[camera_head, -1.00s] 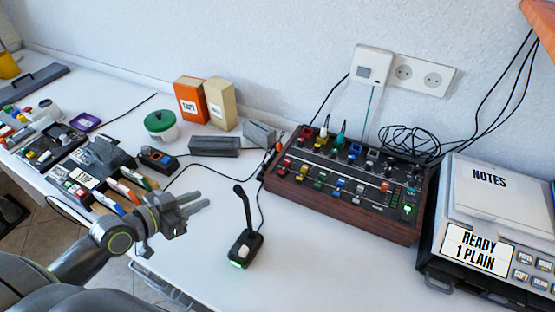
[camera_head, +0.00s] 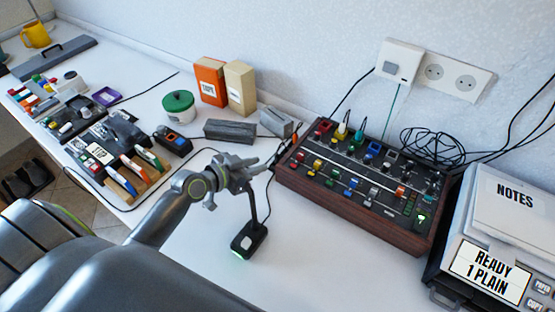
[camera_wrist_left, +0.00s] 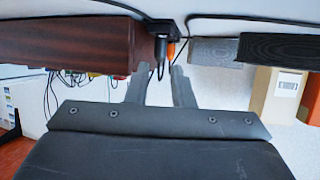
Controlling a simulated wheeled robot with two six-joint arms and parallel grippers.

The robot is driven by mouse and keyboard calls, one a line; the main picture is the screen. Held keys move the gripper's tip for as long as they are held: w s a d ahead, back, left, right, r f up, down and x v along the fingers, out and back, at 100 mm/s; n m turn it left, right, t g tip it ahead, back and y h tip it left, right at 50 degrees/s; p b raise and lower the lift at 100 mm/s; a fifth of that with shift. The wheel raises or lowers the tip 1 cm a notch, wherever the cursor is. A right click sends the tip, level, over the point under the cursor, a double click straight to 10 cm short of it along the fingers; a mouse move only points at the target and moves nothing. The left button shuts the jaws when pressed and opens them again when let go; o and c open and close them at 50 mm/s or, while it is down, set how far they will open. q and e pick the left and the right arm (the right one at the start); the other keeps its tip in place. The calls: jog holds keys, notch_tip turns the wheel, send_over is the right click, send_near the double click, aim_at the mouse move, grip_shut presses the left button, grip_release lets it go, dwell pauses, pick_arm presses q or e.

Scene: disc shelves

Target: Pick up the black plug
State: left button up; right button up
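The black plug (camera_wrist_left: 159,50) shows in the left wrist view beside the dark wooden end of the mixer (camera_wrist_left: 60,42), with an orange piece next to it. My left gripper (camera_wrist_left: 158,72) is open, its two fingers pointing toward the plug with a gap between them and nothing held. In the head view my left gripper (camera_head: 256,163) is just left of the mixer (camera_head: 345,208), above the desk microphone (camera_head: 249,240). The plug is largely hidden by the fingers there. My right gripper is not in view.
Grey blocks (camera_head: 229,131), an orange box (camera_head: 211,82) and a cream box (camera_head: 239,88) stand behind the gripper. A cable runs across the white table. A printer-like machine (camera_head: 505,225) stands right of the mixer. The front table near the microphone is clear.

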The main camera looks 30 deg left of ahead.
aim_at(277, 161)
pick_arm(q)
jog(key=shift+p+x, duration=0.4)
jog(key=shift+x, duration=2.75)
grip_shut()
